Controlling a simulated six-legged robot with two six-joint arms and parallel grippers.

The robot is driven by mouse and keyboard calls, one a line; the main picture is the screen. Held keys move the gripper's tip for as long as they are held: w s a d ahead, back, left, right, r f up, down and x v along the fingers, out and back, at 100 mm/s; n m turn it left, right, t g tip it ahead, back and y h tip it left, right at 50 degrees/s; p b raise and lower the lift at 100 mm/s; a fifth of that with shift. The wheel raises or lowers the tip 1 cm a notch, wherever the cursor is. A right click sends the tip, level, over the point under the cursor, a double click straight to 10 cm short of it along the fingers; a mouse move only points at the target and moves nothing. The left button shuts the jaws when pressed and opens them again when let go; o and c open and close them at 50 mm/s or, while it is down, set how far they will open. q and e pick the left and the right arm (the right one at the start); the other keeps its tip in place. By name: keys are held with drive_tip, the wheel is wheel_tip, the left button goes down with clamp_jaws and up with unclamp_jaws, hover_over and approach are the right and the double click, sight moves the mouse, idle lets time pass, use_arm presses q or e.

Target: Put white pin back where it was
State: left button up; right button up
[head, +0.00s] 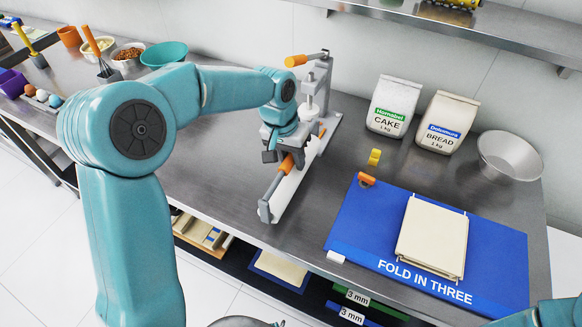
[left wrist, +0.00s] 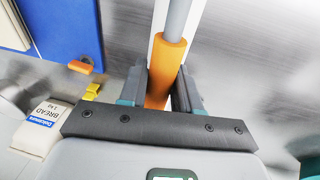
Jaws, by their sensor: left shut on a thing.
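My left gripper (head: 284,157) is above the long grey and white stand (head: 293,191) and shut on an orange handle (left wrist: 166,68). The left wrist view shows the handle between both fingers, with a grey rod running on from it. A white strip lies behind. The stand has upright grey ends, and another orange handle (head: 296,61) shows at its far end. A white upright part (head: 311,101) is behind my wrist, partly hidden. I cannot tell for certain which part is the white pin. My right gripper is out of view.
A blue mat (head: 351,223) with a folded cream sheet (head: 432,238) lies to the right. Small orange (head: 366,179) and yellow (head: 374,157) pieces sit near it. Two flour bags (head: 395,108) and a metal bowl (head: 510,156) stand behind. Bare counter lies left of the stand.

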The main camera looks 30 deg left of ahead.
use_arm(q)
wheel_tip(320, 180, down, 4)
drive_tip(key=shift+r, duration=0.1)
drive_tip(key=o, duration=0.6)
drive_tip(key=shift+f, duration=0.2)
drive_tip(key=o, duration=0.4)
drive_tip(key=shift+r, duration=0.1)
